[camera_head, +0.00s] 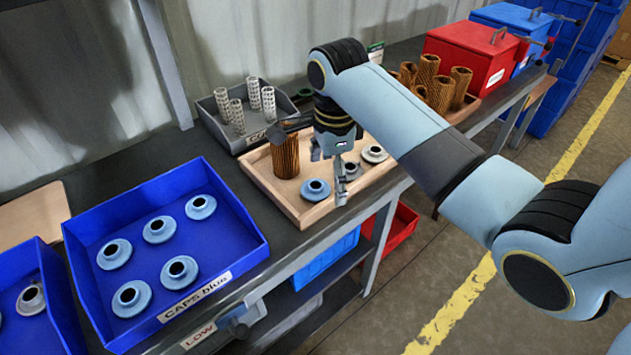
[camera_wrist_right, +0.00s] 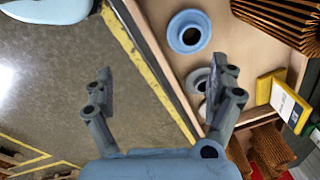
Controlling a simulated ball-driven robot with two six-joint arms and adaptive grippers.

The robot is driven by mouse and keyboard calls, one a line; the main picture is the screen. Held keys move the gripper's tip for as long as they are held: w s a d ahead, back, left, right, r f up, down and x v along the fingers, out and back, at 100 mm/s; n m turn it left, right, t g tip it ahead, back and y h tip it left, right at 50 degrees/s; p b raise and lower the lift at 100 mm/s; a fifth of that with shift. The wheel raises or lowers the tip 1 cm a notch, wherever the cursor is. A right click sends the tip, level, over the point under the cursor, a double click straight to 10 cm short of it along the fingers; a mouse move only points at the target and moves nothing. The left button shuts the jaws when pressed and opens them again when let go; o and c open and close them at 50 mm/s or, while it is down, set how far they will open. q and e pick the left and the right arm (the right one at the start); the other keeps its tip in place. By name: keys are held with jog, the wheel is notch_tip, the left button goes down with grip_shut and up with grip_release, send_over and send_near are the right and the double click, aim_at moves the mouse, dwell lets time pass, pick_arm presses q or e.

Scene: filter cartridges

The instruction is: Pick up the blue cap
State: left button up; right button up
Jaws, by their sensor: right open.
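A light blue cap (camera_head: 315,188) with a dark centre hole lies near the front edge of a wooden tray (camera_head: 296,213). In the right wrist view the blue cap (camera_wrist_right: 178,44) lies at the top, beyond the fingertips. My right gripper (camera_head: 328,168) is over the tray, close to the cap. Its fingers are spread, and nothing is between them in the right wrist view (camera_wrist_right: 165,80). Several more blue caps (camera_head: 160,229) sit in a blue bin (camera_head: 247,255) labelled "CAPS blue". My left gripper is out of view.
A brown pleated cartridge (camera_head: 286,156) stands in the wooden tray, left of my gripper. Grey and whitish caps (camera_head: 375,153) lie on its right side. A grey bin (camera_head: 212,118) with white mesh tubes stands behind. The red box (camera_head: 465,53) is farther back.

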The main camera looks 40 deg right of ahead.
jog(key=w+r+m, duration=0.4)
jog(key=w+m, duration=0.1)
jog(key=m, duration=0.2)
send_over(316, 185)
jog(key=shift+g, duration=0.4)
jog(key=f, duration=0.5)
jog(key=shift+w+d+f, duration=0.15)
jog(key=shift+w+f, duration=0.05)
jog(key=shift+f, duration=0.05)
jog(key=shift+s+f, duration=0.1)
jog(key=shift+f, duration=2.65)
jog(key=c, duration=1)
